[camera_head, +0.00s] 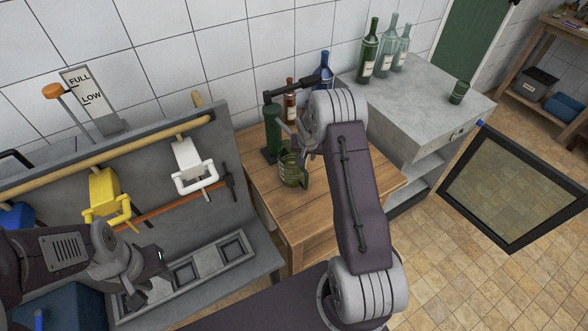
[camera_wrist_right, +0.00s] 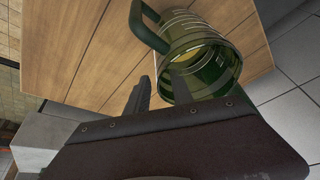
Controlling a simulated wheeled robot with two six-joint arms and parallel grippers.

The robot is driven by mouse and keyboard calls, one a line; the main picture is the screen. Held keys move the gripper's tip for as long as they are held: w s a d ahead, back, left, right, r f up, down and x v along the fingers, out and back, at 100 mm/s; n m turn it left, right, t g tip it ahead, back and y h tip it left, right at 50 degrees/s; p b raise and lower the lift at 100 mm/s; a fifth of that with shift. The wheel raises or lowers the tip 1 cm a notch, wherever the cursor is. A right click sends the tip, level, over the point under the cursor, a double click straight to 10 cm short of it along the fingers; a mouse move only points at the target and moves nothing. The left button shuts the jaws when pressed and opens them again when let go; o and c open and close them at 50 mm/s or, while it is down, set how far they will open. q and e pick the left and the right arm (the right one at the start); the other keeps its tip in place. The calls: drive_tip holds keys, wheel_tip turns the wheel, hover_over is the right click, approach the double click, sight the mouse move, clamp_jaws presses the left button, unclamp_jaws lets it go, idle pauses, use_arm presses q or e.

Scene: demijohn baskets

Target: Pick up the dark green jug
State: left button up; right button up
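The dark green jug (camera_head: 291,172) is a see-through green glass vessel with a side handle, standing on the wooden cabinet top. It also shows in the right wrist view (camera_wrist_right: 215,35), its mouth turned to the camera and its handle at upper left. My right gripper (camera_head: 291,141) is just above and beside the jug. In the right wrist view its two fingers (camera_wrist_right: 160,92) are apart; one overlaps the jug's mouth and the other is outside the rim. Whether they touch the glass is unclear. My left gripper (camera_head: 140,290) is over the grey trough, its fingers too dark to read.
Behind the jug on the wooden top (camera_head: 247,150) stand a green bottle (camera_head: 271,131), a brown bottle (camera_head: 290,100) and a blue bottle (camera_head: 326,70). Several bottles and a green cup (camera_head: 459,92) stand on the grey counter (camera_head: 425,95). A black-framed glass panel (camera_head: 515,185) is at right.

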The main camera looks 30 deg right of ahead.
drive_tip(key=shift+s, duration=0.1)
clamp_jaws()
drive_tip(key=shift+r, duration=0.15)
idle(1.0)
